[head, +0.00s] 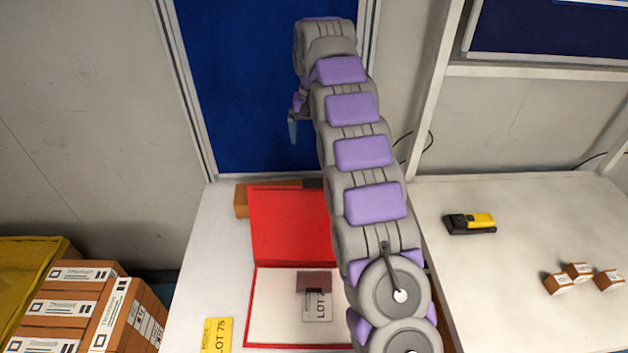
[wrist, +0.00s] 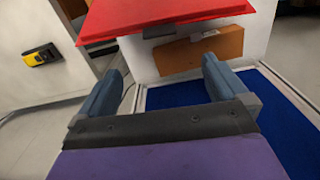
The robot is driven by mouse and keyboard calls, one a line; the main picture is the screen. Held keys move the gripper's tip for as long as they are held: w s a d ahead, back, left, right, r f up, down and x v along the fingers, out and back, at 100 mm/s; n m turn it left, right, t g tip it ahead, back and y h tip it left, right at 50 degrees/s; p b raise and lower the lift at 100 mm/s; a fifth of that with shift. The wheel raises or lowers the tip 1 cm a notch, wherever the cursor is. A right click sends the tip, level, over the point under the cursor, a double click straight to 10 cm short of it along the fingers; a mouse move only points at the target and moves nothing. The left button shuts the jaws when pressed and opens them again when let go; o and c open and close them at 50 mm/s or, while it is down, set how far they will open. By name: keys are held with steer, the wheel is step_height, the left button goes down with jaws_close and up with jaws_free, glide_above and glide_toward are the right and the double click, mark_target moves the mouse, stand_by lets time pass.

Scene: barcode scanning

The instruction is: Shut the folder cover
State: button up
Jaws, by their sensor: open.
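The folder lies open on the white desk in the head view. Its red cover (head: 287,222) is swung back from the near half, with its far edge by a brown box. The near half has a white inside (head: 275,300) and a red border. My gripper (head: 294,122) is beyond the folder's far edge, partly hidden by my arm. In the wrist view my gripper (wrist: 163,88) is open, with blue fingers apart and nothing between them. The red cover (wrist: 160,14) crosses the top of that view, apart from the fingers, with a dark tab (wrist: 173,30) at its edge.
The brown box (head: 241,201) sits behind the cover. A grey label card (head: 317,305) lies in the folder; a yellow card (head: 217,335) lies left. A yellow-black scanner (head: 470,223) and small boxes (head: 580,272) stand on the right desk. Stacked cartons (head: 75,305) are at left.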

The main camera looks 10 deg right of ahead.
mark_target(314, 179)
step_height(314, 179, down, 14)
steer(key=b, duration=0.6)
steer(key=shift+f, duration=0.2)
steer(key=c, duration=1.5)
